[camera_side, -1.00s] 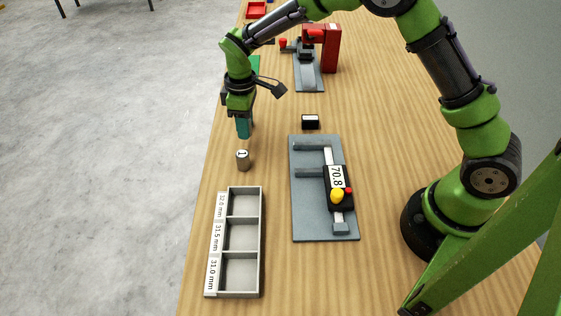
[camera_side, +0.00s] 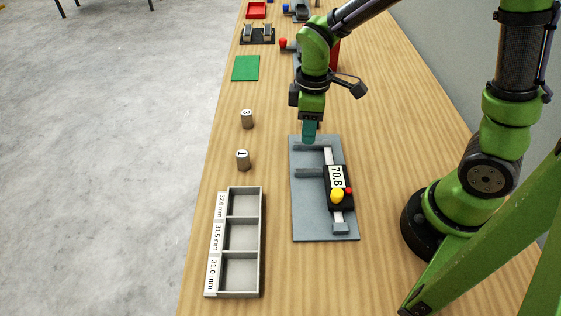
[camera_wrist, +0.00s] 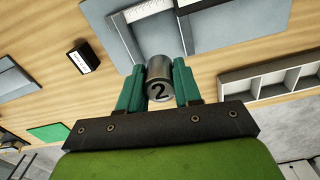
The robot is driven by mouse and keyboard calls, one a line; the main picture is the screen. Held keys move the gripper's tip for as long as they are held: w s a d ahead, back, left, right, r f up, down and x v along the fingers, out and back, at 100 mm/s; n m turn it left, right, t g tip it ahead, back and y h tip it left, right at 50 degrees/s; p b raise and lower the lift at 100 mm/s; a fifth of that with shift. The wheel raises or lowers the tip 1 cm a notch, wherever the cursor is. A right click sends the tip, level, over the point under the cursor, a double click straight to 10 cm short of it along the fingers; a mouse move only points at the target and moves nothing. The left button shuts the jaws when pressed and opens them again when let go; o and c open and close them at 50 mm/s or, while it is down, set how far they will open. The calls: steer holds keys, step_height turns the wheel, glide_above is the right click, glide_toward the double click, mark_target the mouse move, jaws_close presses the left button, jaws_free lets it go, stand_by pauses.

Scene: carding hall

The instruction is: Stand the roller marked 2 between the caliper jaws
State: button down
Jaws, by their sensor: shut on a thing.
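The roller marked 2 (camera_wrist: 159,80) is a metal cylinder between the green fingers of my gripper (camera_wrist: 160,88) in the wrist view, its numbered end facing the camera. In the side view my gripper (camera_side: 309,134) is over the far end of the grey caliper plate; its fingers hide the roller. The caliper's two jaws, the far one (camera_side: 304,147) and the near one (camera_side: 308,173), stand apart with an empty gap. Its display (camera_side: 337,177) reads 70.8. The caliper also shows at the top of the wrist view (camera_wrist: 188,30).
Rollers marked 1 (camera_side: 243,161) and 3 (camera_side: 247,120) stand upright on the left. A grey three-compartment tray (camera_side: 260,222), labelled 32.0, 31.5 and 31.0 mm, is empty. A small black block (camera_wrist: 84,57) lies near the caliper. A green mat (camera_side: 246,68) lies farther back.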

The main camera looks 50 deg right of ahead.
mark_target(306, 161)
step_height(306, 161, down, 7)
steer(key=shift+f, duration=0.2)
steer(key=shift+f, duration=0.15)
steer(key=c, duration=1.1)
jaws_free()
steer(key=shift+o, duration=0.2)
step_height(306, 161, up, 12)
steer(key=s+d+r+m+t+y, duration=0.2)
steer(key=s+r+m+t, duration=0.5)
steer(key=s+r+m, duration=0.2)
steer(key=shift+s+r+m, duration=0.15)
steer(key=shift+r+m, duration=0.95)
steer(key=shift+m, duration=0.2)
